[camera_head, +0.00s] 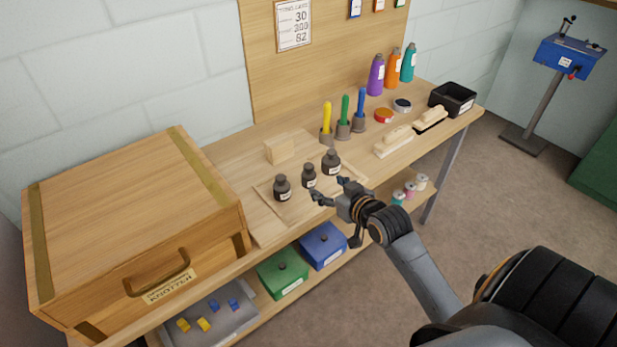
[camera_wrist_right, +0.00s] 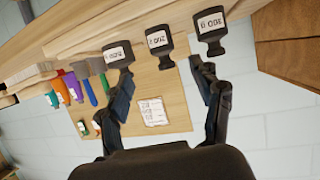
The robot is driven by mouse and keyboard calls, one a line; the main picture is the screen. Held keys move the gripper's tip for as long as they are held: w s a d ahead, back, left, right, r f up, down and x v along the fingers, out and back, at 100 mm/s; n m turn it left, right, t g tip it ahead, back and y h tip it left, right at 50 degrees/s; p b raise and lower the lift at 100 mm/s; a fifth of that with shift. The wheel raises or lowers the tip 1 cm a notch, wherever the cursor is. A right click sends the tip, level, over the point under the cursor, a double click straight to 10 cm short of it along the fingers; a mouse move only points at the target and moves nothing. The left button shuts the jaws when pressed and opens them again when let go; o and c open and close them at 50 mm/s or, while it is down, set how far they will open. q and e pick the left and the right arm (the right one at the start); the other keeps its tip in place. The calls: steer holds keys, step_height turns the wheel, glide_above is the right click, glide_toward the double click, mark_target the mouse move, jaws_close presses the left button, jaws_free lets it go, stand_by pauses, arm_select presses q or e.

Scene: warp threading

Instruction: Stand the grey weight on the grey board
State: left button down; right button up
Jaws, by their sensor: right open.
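Three dark grey weights with white labels stand upright in a row on a thin light-wood board (camera_head: 264,190) on the bench: a left one (camera_head: 282,188), a middle one (camera_head: 309,176) and a right one (camera_head: 331,162). They also show in the right wrist view, the middle weight (camera_wrist_right: 158,43) lying between the lines of my fingers. I cannot tell which one the task means, and no plainly grey board shows on the bench top. My right gripper (camera_head: 328,190) is open and empty, just in front of the middle and right weights. My left gripper is out of view.
A large wooden box (camera_head: 125,215) fills the bench's left end. A wooden block (camera_head: 280,149) stands behind the weights. Yellow, green and blue handled tools (camera_head: 344,118), brushes (camera_head: 394,142) and a black tray (camera_head: 453,98) stand to the right. A grey tray (camera_head: 238,322) sits below.

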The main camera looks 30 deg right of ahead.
mark_target(312, 178)
steer(key=x, duration=1.1)
steer(key=shift+s+a+f, duration=0.1)
steer(key=shift+a+f, duration=0.05)
jaws_close()
